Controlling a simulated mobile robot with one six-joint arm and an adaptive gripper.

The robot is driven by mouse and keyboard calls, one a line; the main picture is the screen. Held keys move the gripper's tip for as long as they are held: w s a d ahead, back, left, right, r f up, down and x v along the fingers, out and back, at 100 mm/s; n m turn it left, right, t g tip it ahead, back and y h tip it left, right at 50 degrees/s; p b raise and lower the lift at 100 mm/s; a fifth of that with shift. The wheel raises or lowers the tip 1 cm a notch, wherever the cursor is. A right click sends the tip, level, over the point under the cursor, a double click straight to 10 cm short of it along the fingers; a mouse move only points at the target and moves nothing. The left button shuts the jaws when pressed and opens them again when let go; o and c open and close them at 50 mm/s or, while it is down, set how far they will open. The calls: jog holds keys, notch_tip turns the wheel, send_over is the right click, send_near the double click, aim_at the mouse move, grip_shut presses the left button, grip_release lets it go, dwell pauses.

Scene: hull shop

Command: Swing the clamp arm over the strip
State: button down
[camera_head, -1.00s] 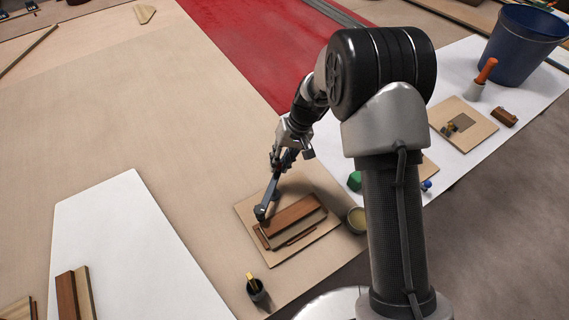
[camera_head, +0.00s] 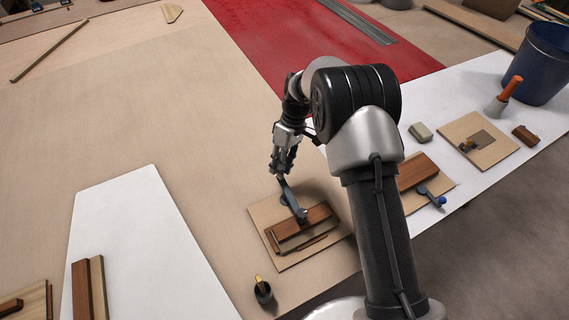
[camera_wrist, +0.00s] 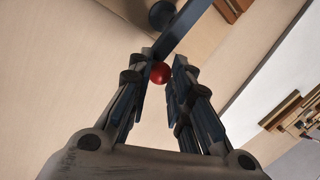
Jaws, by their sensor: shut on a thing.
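The clamp arm (camera_head: 290,198) is a dark blue-grey bar on a square wooden board (camera_head: 262,217). Its far end overlaps the upper edge of the red-brown strip (camera_head: 318,216) in the head view; whether it touches the strip I cannot tell. A paler wood piece lies along the strip's near side. In the wrist view the bar (camera_wrist: 185,28) runs up and right, with a red knob (camera_wrist: 160,73) at its near end. My gripper (camera_head: 281,176) is at that end, its fingers (camera_wrist: 161,76) closed around the knob.
A second board with a blue-knobbed clamp (camera_head: 432,195) lies right, partly behind my arm. A blue bucket (camera_head: 538,62) and a mallet (camera_head: 505,95) stand far right.

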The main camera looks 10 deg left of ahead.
jog(key=shift+s+a+n, duration=0.1)
jog(key=shift+a+n, duration=0.1)
jog(key=shift+n, duration=0.2)
jog(key=c, duration=1.4)
grip_release()
jog(key=shift+c, duration=0.2)
jog(key=v, duration=1.2)
jog(key=shift+a, duration=0.15)
